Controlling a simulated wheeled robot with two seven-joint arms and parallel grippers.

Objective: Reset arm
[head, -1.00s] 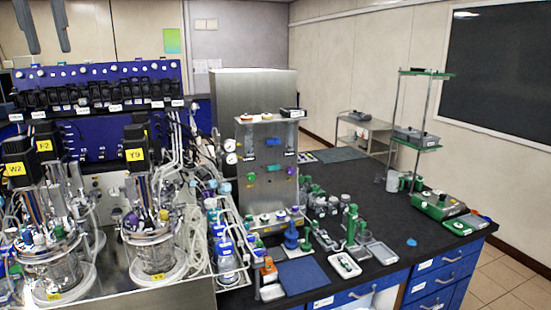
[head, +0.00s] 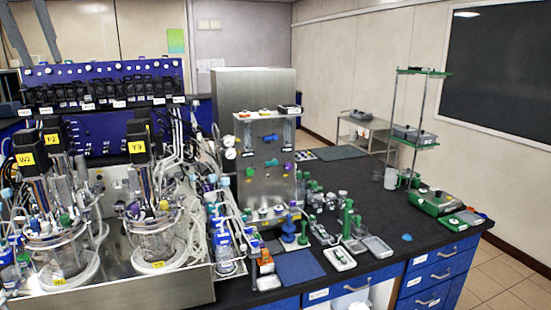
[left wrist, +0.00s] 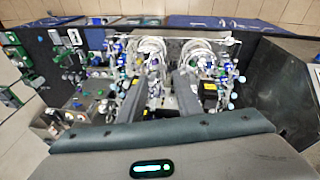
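My left gripper (head: 44,64) hangs at the top left of the head view. Its two grey fingers point down, apart from each other, with nothing seen between them. It is in front of the back wall, above the blue control panel (head: 100,70). In the left wrist view, the bench and the twin bioreactors lie far off, with the grey gripper body across the bottom. The left bioreactor (head: 62,250) and the right bioreactor (head: 155,240) stand upright at the left of the head view, apart from the gripper. My right gripper is in neither view.
A steel unit with valves (head: 268,170) stands mid-bench. A tube rack (head: 228,245), a blue mat (head: 299,267) and green-handled tools (head: 348,220) are near it. A tall shelf stand (head: 420,110) is at the right. The black bench top (head: 370,205) is partly clear.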

